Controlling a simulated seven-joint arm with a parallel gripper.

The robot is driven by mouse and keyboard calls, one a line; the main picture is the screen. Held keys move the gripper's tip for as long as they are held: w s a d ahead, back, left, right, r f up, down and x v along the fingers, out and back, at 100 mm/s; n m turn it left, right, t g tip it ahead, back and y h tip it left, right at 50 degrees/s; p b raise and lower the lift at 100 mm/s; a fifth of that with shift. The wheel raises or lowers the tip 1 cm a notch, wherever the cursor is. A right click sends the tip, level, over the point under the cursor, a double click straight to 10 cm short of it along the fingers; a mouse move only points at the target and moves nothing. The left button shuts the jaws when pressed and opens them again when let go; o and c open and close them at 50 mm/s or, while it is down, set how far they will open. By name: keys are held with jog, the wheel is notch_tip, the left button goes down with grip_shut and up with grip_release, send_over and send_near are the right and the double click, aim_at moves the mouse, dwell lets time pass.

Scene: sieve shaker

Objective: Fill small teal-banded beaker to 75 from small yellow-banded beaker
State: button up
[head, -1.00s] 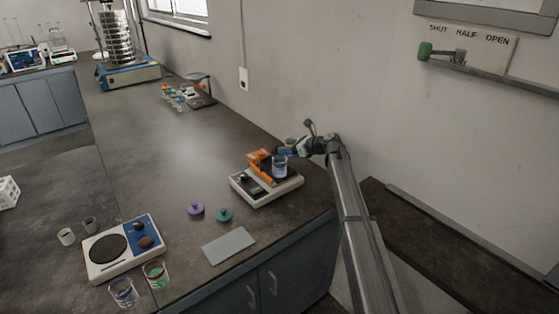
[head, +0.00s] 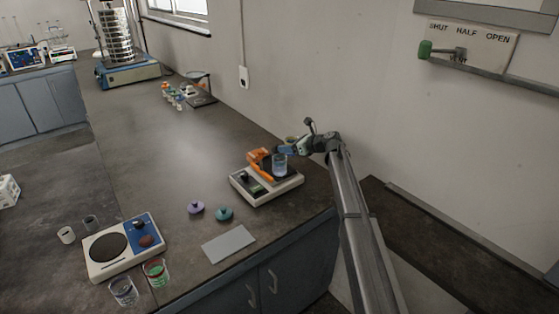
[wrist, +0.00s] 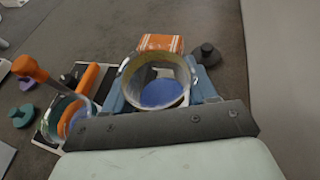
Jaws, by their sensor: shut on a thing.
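My gripper (wrist: 162,100) is shut on a clear beaker (wrist: 130,72) with blue contents; its rim looks yellowish. In the head view my gripper (head: 292,151) is beside and slightly above the balance (head: 270,187), and the held beaker is mostly hidden behind it. A second clear beaker (head: 280,165) stands on the balance, with bluish contents. It shows at the left in the wrist view (wrist: 88,112), next to the held beaker, with teal showing on it. I cannot read the fill level or the balance display.
Purple (head: 195,207) and teal (head: 224,214) lids and a grey plate (head: 229,244) lie in front. A blue-and-white device (head: 122,248) and red-banded beaker (head: 156,271) stand front left. The bench middle is clear.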

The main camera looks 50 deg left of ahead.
aim_at(286, 139)
jog(key=shift+s+d, duration=0.1)
jog(key=shift+s, duration=0.1)
jog(key=shift+s+d+r+n+t, duration=0.2)
jog(key=shift+s+n+t, duration=0.15)
jog(key=shift+n, duration=0.15)
jog(key=shift+s+r, duration=0.15)
jog(key=shift+r, duration=0.05)
jog(key=r, duration=0.1)
jog(key=r+n, duration=0.1)
jog(key=s+r+y, duration=0.1)
jog(key=shift+d+r+n+t, duration=0.3)
jog(key=shift+n+t, duration=0.05)
jog(key=shift+n, duration=0.05)
jog(key=s+r+n, duration=0.1)
jog(key=s+d+r+n+t+y, duration=0.1)
jog(key=shift+s+r+n+y, duration=0.1)
jog(key=shift+n+y, duration=0.2)
jog(key=shift+n, duration=0.1)
jog(key=shift+s+f+n, duration=0.1)
jog(key=shift+f+n, duration=0.15)
jog(key=shift+n, duration=0.15)
dwell(0.6)
jog(key=shift+r+n+t+y, duration=0.35)
jog(key=shift+n+t+y, duration=0.15)
jog(key=shift+n, duration=0.2)
dwell(1.8)
